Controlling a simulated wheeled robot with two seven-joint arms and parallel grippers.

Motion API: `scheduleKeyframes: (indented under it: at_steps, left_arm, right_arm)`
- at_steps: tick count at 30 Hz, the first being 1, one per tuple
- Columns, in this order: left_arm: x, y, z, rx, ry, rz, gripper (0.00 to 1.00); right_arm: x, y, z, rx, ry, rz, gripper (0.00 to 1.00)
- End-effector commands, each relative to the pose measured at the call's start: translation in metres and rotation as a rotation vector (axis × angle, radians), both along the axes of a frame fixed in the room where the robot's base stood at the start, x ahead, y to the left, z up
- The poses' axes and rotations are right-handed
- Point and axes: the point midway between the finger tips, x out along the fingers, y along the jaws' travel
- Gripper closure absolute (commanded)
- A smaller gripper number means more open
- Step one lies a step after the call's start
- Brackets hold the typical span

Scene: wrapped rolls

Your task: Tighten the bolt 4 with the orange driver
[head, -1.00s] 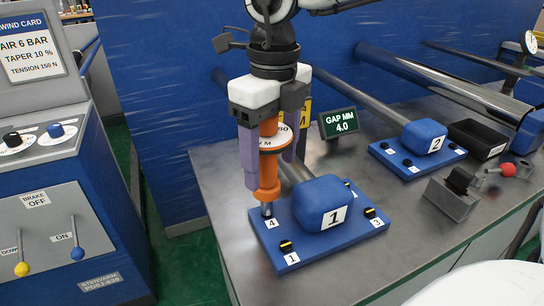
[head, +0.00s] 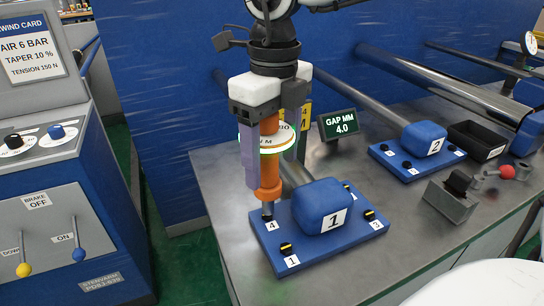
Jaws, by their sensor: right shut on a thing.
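My right gripper (head: 272,150) points down and is shut on the orange driver (head: 268,178). The driver stands upright, its dark tip (head: 267,212) down at bolt 4 on the blue base of block 1 (head: 322,207), beside the label 4. The tip hides bolt 4, so I cannot see its head. A disc (head: 266,143) around the driver has a rim glowing pale green. Bolt 1 (head: 286,247) and bolt 3 (head: 369,213) show dark with yellow marks on the same base. My left gripper is not in view.
A display (head: 338,124) reads GAP MM 4.0. Block 2 (head: 423,138) on its blue base, a black tray (head: 477,140) and a grey holder (head: 450,198) stand to the right. A control cabinet (head: 50,200) is at the left. The bench front is clear.

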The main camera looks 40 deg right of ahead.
Motion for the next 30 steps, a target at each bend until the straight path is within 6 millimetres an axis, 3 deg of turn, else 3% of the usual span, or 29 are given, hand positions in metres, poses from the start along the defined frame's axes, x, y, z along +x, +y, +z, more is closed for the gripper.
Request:
scheduleKeyframes:
  at_steps: [3,21,30]
  left_arm:
    - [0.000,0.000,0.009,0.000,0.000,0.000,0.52]
    - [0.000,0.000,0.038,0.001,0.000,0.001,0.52]
    - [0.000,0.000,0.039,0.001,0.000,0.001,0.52]
  right_arm:
    - [0.002,0.000,0.015,0.000,-0.008,0.001,0.74]
    - [0.003,0.000,0.060,0.000,-0.013,0.001,0.74]
    - [0.003,0.000,0.063,0.000,-0.013,0.001,0.74]
